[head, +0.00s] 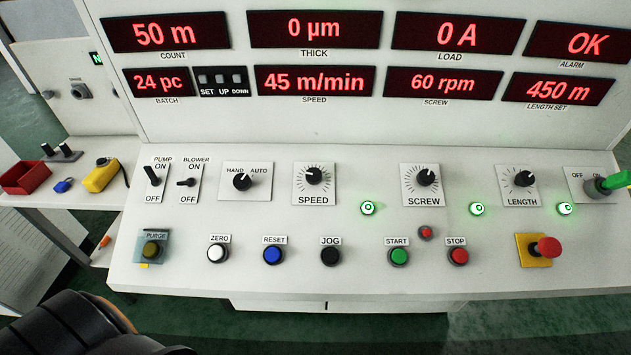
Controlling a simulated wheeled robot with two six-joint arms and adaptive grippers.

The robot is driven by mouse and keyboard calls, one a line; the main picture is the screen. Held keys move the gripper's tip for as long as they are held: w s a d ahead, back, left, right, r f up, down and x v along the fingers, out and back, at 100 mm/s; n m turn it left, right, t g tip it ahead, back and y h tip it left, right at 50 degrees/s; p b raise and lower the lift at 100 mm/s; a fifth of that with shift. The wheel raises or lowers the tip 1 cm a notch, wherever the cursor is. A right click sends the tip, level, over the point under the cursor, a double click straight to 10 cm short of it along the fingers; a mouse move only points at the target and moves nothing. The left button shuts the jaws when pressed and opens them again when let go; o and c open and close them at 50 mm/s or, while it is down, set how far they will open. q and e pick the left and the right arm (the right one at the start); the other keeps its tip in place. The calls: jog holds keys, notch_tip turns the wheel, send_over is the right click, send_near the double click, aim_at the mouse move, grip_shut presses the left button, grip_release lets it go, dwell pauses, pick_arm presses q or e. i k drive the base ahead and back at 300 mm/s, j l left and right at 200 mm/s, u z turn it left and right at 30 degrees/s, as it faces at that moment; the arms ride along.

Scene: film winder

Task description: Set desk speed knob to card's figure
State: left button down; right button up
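The SPEED knob (314,175) is a black round knob on a white dial plate, left of the middle of the desk panel. Its white pointer mark is too small for me to read exactly. The SPEED display (314,80) above it reads 45 m/min in red. I cannot make out a card with a readable figure. A white sheet with faint, unreadable lines (30,245) shows at the left edge. Neither gripper's fingertips are in view. A dark arm part of mine fills the bottom left corner, well away from the SPEED knob.
The SCREW knob (427,175), LENGTH knob (524,178) and HAND/AUTO switch (242,180) flank it. A row of push buttons runs below, with a red mushroom button (546,247) at right. A red tray (25,177) and yellow tool (101,175) lie at left. Space above the desk is clear.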

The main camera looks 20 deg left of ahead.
aim_at(313, 175)
jog(key=k+j+u, duration=0.1)
jog(key=j+u, duration=1.15)
jog(key=j, duration=0.25)
